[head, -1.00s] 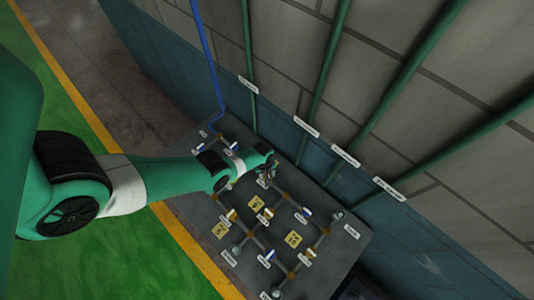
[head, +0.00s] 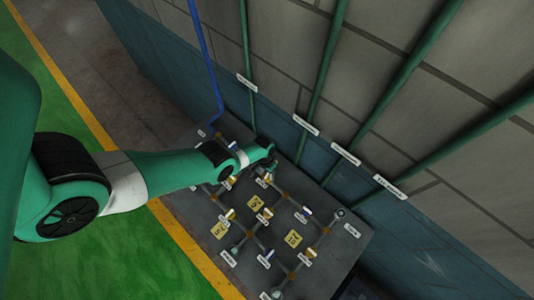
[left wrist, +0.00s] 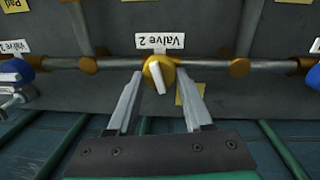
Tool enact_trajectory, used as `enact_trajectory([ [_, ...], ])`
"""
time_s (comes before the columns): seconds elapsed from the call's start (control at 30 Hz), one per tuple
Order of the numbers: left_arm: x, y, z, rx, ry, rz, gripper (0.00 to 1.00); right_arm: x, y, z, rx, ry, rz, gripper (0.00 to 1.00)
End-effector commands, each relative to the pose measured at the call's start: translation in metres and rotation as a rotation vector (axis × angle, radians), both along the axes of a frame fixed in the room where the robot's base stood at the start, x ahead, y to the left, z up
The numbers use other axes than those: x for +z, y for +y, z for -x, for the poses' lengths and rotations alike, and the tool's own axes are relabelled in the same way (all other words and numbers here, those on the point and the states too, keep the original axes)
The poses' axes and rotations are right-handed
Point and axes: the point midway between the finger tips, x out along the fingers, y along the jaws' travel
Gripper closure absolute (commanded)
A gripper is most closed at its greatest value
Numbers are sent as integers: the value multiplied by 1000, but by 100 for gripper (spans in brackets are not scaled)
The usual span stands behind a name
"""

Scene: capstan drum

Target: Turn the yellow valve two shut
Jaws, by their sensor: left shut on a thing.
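The yellow valve two (left wrist: 157,70) sits on a grey pipe in the left wrist view, under an upside-down label reading "Valve 2" (left wrist: 160,42). Its pale flat handle (left wrist: 158,78) points across the pipe, slightly tilted. My left gripper (left wrist: 160,98) is shut on the valve, with one finger on each side of it; exact contact is hard to see. In the head view, my left gripper (head: 270,168) is at the back edge of the grey pipe board (head: 190,205), largely hiding the valve. My right gripper is in neither view.
A blue valve (left wrist: 18,70) is on the same pipe to the left, and another (left wrist: 312,66) is at the right edge. Other valves and yellow number plates (head: 293,238) cover the board's front. Green pipes (head: 327,70) rise along the wall just behind.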

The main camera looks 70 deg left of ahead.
Motion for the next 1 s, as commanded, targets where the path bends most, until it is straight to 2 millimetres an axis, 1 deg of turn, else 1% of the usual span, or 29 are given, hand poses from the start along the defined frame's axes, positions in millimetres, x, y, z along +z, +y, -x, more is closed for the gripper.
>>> enact_trajectory([
  [0.2, -1, 0, 0, -151, -1, 0, 100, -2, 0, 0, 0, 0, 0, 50],
  [0.4, -1, -1, -1, -239, -1, -1, 100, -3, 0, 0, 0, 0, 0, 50],
  [0.6, -1, -1, -1, -277, -1, -2, 100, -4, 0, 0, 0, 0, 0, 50],
  [1.0, -1, -1, -1, -285, 0, -1, 100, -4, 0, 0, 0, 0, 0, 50],
])
